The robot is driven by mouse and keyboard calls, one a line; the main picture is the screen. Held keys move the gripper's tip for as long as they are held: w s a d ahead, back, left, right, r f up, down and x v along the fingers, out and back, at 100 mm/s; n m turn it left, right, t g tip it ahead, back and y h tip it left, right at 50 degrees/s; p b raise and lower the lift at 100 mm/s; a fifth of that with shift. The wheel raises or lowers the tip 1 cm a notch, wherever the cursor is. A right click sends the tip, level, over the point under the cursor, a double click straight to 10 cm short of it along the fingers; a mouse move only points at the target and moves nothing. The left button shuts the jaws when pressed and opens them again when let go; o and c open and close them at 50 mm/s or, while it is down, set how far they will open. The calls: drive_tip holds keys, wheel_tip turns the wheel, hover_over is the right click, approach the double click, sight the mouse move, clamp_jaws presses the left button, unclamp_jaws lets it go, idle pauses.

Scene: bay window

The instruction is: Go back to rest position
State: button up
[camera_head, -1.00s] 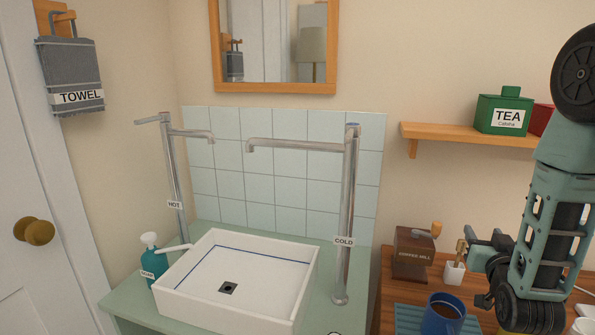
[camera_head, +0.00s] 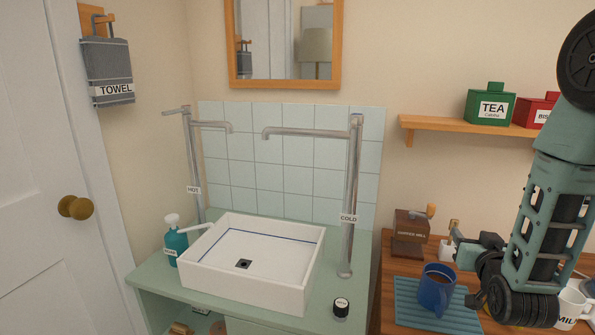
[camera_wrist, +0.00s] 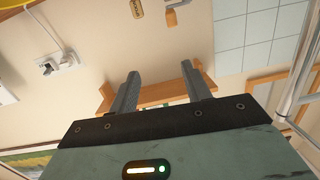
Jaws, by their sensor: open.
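My gripper shows in the wrist view (camera_wrist: 162,84) with its two grey fingers apart and nothing held between them. In the head view, my arm hangs down at the right, and my gripper (camera_head: 468,243) is partly hidden by the wrist. It appears above or in front of the wooden counter, near the blue mug (camera_head: 436,291) and the coffee mill (camera_head: 409,240). Whether it touches anything there cannot be told from this angle. Behind the fingers, the wrist view shows wall and wooden pieces.
A white basin (camera_head: 235,284) with hot (camera_head: 193,160) and cold (camera_head: 353,190) taps stands left of the counter. A soap bottle (camera_head: 176,247) is beside it. A milk jug (camera_head: 570,305) is close to my arm. A shelf (camera_head: 450,126) holds tins. A door (camera_head: 50,130) is at left.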

drive_tip(key=s+a+f+n+g+y+b, duration=0.2)
drive_tip(key=a+f+g+y, duration=0.1)
drive_tip(key=a, duration=0.5)
drive_tip(key=s+a+f+n+g+y+b, duration=0.1)
drive_tip(key=s+a+f+g+y+b, duration=0.15)
drive_tip(key=a, duration=0.55)
drive_tip(key=s+a+f+n+g+y+b, duration=0.1)
drive_tip(key=s+a+n+g, duration=0.2)
drive_tip(key=s, duration=0.4)
drive_tip(key=s+a+f+n+g+b, duration=0.1)
drive_tip(key=s+a+f+g, duration=0.1)
drive_tip(key=s+a+g, duration=0.35)
drive_tip(key=s+n+g+h+b, duration=0.2)
drive_tip(key=s+n+b, duration=0.1)
drive_tip(key=s, duration=1.2)
wheel_tip(320, 180, up, 17)
drive_tip(key=p, duration=1.6)
drive_tip(key=shift+s+d+p, duration=0.25)
drive_tip(key=shift+p, duration=0.15)
drive_tip(key=shift+r, duration=0.1)
